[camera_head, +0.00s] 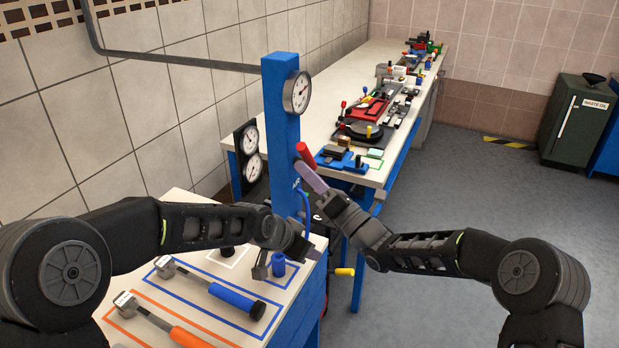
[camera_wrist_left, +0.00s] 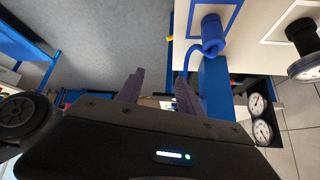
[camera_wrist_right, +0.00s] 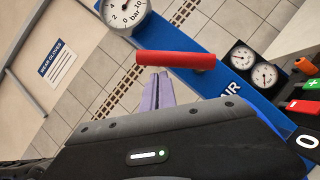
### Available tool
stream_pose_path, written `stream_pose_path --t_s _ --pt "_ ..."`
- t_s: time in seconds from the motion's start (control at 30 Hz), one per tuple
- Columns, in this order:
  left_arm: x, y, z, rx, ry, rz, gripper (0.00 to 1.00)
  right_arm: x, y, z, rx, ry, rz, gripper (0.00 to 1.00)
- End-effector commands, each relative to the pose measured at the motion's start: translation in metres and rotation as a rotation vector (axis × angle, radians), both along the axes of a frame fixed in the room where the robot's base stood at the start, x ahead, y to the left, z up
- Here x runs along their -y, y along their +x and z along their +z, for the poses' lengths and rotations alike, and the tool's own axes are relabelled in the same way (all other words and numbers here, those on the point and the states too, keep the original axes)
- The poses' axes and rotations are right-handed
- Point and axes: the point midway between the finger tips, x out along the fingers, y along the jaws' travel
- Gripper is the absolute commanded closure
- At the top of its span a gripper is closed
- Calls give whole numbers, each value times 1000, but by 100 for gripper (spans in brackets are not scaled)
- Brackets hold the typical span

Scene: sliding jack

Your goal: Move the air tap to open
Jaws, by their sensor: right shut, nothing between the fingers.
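The air tap's red lever (camera_head: 306,155) sits on the side of a blue post (camera_head: 281,110) marked "AIR", below a round gauge. In the head view it slants up and left. In the right wrist view the red lever (camera_wrist_right: 170,59) lies across the picture, its right end over the post. My right gripper (camera_head: 302,168) is shut and empty, its tips just at the lever's underside; I cannot tell if they touch. My left gripper (camera_head: 283,262) is open, low in front of the post; its spread fingers show in the left wrist view (camera_wrist_left: 160,88).
A blue hose hangs by the post. On the near white bench (camera_head: 181,287) lie hammers in coloured outlines, with a blue cylinder (camera_head: 278,264) by my left gripper. Two gauges (camera_head: 248,155) stand behind the post.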

Motion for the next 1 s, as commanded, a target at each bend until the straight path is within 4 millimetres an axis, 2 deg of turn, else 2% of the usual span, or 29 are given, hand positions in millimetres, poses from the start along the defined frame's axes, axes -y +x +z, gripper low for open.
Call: stream_pose_path --t_s 0.03,0.1,0.17,0.2,0.27,0.3,0.37,0.4,0.43,0.5,0.6,0.7,1.0 --pt "5 -19 -40 -63 -3 -9 57 3 1 -6 -10 -6 -5 100" --pt "13 -56 -97 -160 -10 -25 57 3 2 -8 -13 -7 -6 100" --pt "18 -92 -142 -245 -19 -33 57 4 2 -8 -14 -9 -7 100" --pt "22 -119 -169 -301 -25 -40 57 4 2 -9 -15 -9 -8 100" --pt "26 -164 -206 -390 -37 -46 57 4 2 -9 -16 -10 -8 100" --pt "29 -196 -227 -448 -45 -51 57 4 2 -10 -17 -10 -8 100" --pt "30 -242 -253 -535 -60 -34 57 4 2 -10 -17 -11 -8 100" --pt "26 -271 -268 -594 -78 16 57 4 2 -10 -18 -11 -8 100" --pt "18 -290 -278 -640 -95 91 57 4 2 -11 -18 -11 -8 100" --pt "-2 -319 -294 -717 -139 304 57 4 2 -11 -19 -11 -9 100" --pt "-21 -340 -305 -770 -179 507 57 4 2 -11 -19 -11 -9 100" --pt "-32 -348 -309 -789 -201 624 57 5 2 -11 -20 -12 -9 100" --pt "-36 -351 -311 -795 -212 674 57 5 2 -12 -20 -12 -9 100"
